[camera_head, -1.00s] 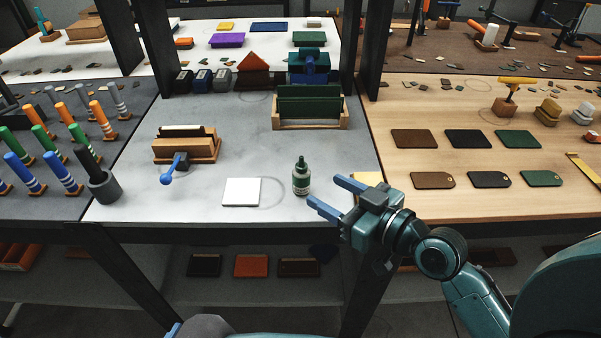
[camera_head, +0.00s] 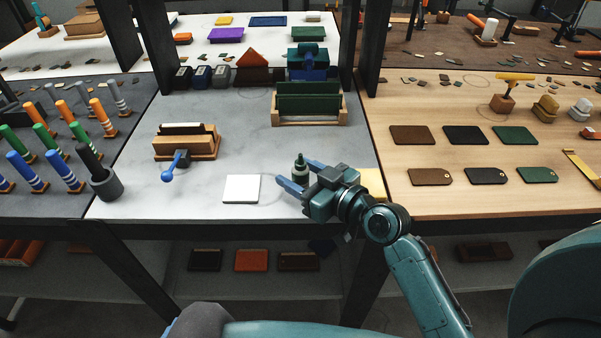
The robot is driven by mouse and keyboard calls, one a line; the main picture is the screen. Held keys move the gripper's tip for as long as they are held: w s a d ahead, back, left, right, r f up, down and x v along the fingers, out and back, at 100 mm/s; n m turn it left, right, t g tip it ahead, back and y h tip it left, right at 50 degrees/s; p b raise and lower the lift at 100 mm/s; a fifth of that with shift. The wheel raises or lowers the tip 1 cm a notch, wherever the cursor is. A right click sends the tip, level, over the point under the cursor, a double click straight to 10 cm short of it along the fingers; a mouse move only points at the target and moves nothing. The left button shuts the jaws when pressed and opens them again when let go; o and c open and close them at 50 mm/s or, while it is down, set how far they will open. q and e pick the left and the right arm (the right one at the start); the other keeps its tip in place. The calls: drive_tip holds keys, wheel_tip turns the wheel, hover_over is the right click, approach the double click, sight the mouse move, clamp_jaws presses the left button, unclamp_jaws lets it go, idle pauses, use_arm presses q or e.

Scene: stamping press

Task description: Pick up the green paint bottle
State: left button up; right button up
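The green paint bottle (camera_head: 300,169) stands upright on the grey worktop, near its front right part. Its dark nozzle and upper part show; its lower part is hidden behind a finger of my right gripper. My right gripper (camera_head: 296,172) is open, with its blue fingers reaching left around the bottle, one on the near side and one on the far side. I cannot tell whether either finger touches it. My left gripper is not in view.
A white square pad (camera_head: 241,189) lies left of the bottle. A wooden stamping press with a blue lever (camera_head: 186,147) stands further left. A wooden rack with green plates (camera_head: 308,108) stands behind. A yellow pad (camera_head: 373,182) lies right of my gripper.

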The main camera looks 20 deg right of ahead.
drive_tip(key=c, duration=1)
drive_tip(key=shift+o, duration=0.2)
